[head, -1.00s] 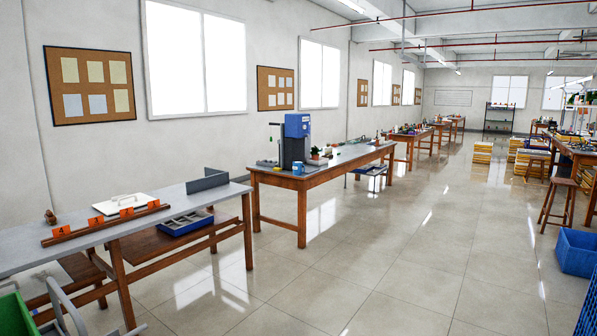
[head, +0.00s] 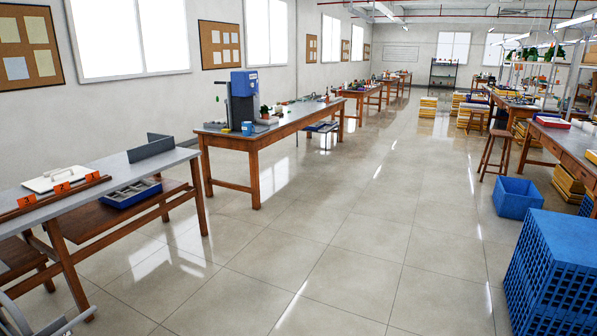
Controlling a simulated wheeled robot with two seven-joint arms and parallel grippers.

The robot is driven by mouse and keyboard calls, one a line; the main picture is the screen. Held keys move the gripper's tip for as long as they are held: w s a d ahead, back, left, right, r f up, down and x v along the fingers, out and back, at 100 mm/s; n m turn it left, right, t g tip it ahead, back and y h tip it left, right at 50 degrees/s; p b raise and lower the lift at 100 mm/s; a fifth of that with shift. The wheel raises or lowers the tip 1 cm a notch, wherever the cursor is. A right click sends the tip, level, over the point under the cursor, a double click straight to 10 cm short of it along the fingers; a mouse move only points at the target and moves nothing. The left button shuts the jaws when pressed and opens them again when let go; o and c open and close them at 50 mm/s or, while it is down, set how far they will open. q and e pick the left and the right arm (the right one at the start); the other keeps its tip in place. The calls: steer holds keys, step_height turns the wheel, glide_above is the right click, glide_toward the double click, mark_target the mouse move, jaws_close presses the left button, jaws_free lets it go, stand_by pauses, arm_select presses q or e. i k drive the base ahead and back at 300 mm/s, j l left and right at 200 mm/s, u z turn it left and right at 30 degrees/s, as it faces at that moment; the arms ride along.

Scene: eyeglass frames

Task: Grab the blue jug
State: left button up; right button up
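A small blue jug (head: 247,128) stands on the near end of the second workbench (head: 290,122), left of the middle of the head view. It is beside the foot of a tall blue and grey machine (head: 243,97). The jug is small in the picture, so its handle is hard to make out. Neither of my grippers shows in the view.
A nearer workbench (head: 100,176) on the left carries a white board and orange markers. A blue crate stack (head: 556,270) stands at the lower right, with a blue bin (head: 516,197) behind it. The tiled floor (head: 330,240) between is clear.

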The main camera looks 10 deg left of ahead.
mark_target(248, 128)
steer(key=i+j+u, duration=0.1)
steer(key=i+u, duration=0.35)
steer(key=i, duration=2.05)
